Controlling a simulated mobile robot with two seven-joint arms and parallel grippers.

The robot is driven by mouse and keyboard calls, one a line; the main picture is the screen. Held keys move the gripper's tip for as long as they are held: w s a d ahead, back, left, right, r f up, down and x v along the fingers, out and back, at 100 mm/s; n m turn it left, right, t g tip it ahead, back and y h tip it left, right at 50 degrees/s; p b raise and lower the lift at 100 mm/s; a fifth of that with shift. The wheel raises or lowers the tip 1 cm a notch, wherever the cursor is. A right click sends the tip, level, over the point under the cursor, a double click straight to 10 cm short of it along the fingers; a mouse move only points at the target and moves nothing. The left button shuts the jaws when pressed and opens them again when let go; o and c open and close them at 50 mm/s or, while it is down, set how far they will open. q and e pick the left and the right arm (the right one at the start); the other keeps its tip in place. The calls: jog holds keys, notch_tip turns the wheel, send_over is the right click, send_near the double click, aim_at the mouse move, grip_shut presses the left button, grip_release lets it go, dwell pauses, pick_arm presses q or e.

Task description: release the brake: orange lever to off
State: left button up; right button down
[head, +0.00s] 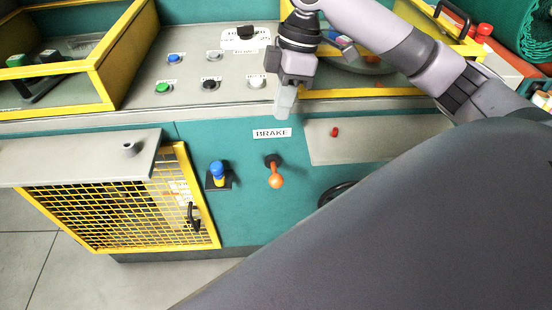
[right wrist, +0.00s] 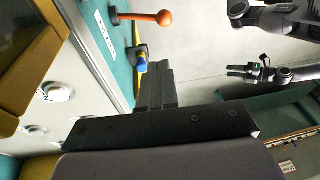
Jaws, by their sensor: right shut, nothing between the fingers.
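The orange brake lever (head: 276,180) sticks out of the teal front panel below the white BRAKE label (head: 272,133). Its round knob hangs below its dark pivot in the head view. In the right wrist view the orange lever (right wrist: 150,18) shows near the top, standing out from the panel. My right gripper (head: 284,104) is shut and empty. It points down in front of the panel's upper edge, above the label and lever, apart from the lever. Its fingers (right wrist: 156,85) also show in the right wrist view. An arm with a gripper (right wrist: 240,71), apparently my left, shows there too; its jaws are too small to judge.
A blue-topped knob (head: 218,172) sits left of the lever. A yellow mesh door (head: 130,215) is further left, under a grey shelf (head: 80,160). A dark handwheel (head: 335,192) is partly hidden at the right. Several push buttons are on the grey console above.

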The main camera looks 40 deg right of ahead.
jog(key=b, duration=0.1)
send_near(274, 175)
jog(key=x, duration=0.5)
jog(key=shift+w+a+f, duration=0.2)
jog(key=shift+w+f, duration=0.05)
jog(key=shift+w, duration=0.05)
pick_arm(q)
jog(key=shift+f, duration=0.65)
pick_arm(e)
jog(key=shift+s+f, duration=0.25)
jog(key=shift+f, duration=0.35)
pick_arm(q)
jog(key=shift+s, duration=0.1)
